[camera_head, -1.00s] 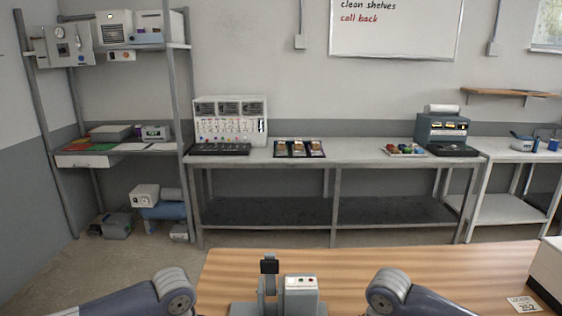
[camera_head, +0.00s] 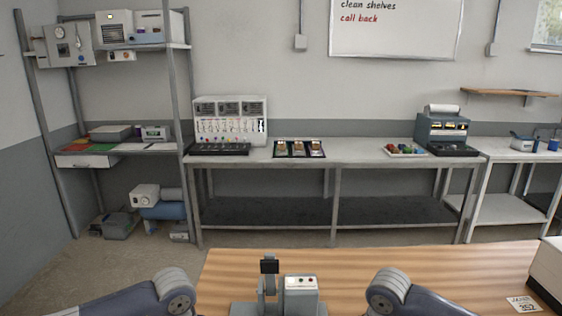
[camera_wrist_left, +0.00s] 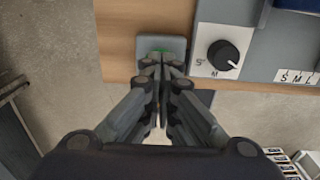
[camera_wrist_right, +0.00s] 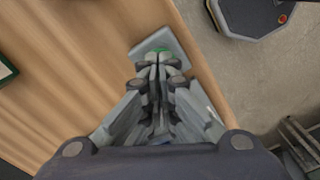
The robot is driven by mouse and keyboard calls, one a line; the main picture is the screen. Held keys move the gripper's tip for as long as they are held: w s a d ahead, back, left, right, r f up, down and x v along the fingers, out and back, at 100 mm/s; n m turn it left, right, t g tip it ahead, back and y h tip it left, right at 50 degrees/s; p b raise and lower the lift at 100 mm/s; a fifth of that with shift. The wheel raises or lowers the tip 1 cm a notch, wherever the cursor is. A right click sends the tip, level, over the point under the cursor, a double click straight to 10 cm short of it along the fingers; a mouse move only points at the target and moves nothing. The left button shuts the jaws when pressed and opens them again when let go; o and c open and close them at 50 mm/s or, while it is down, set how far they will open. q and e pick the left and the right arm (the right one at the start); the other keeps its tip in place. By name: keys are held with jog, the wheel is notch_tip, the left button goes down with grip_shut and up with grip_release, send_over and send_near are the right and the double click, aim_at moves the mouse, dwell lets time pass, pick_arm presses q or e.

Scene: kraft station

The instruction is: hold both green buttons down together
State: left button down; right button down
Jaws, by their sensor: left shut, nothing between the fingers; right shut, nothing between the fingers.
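In the left wrist view my left gripper (camera_wrist_left: 160,66) is shut and empty. Its fingertips are over a green button (camera_wrist_left: 157,52) on a grey square base (camera_wrist_left: 176,43) at the edge of the wooden table. In the right wrist view my right gripper (camera_wrist_right: 160,62) is shut and empty, its tips over another green button (camera_wrist_right: 163,51) on a grey base (camera_wrist_right: 150,44). The fingers hide most of each button, so I cannot tell if either is touched or pressed. The head view shows neither the grippers nor the green buttons.
A grey machine (camera_head: 285,306) with an upright black-topped part stands at the front of the wooden table (camera_head: 430,265). In the left wrist view a black dial (camera_wrist_left: 223,56) on a white plate sits right of the button. A pale box (camera_head: 548,270) stands at the table's right.

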pick_arm(q)
jog(key=shift+f, duration=0.95)
dwell(0.4)
pick_arm(e)
jog(key=shift+f, duration=0.95)
pick_arm(q)
jog(key=shift+f, duration=0.1)
pick_arm(e)
jog(key=shift+f, duration=0.1)
pick_arm(q)
jog(key=shift+f, duration=0.15)
pick_arm(e)
jog(key=shift+f, duration=0.15)
pick_arm(q)
jog(key=shift+s, duration=0.1)
pick_arm(e)
jog(key=shift+s+f, duration=0.1)
dwell(2.1)
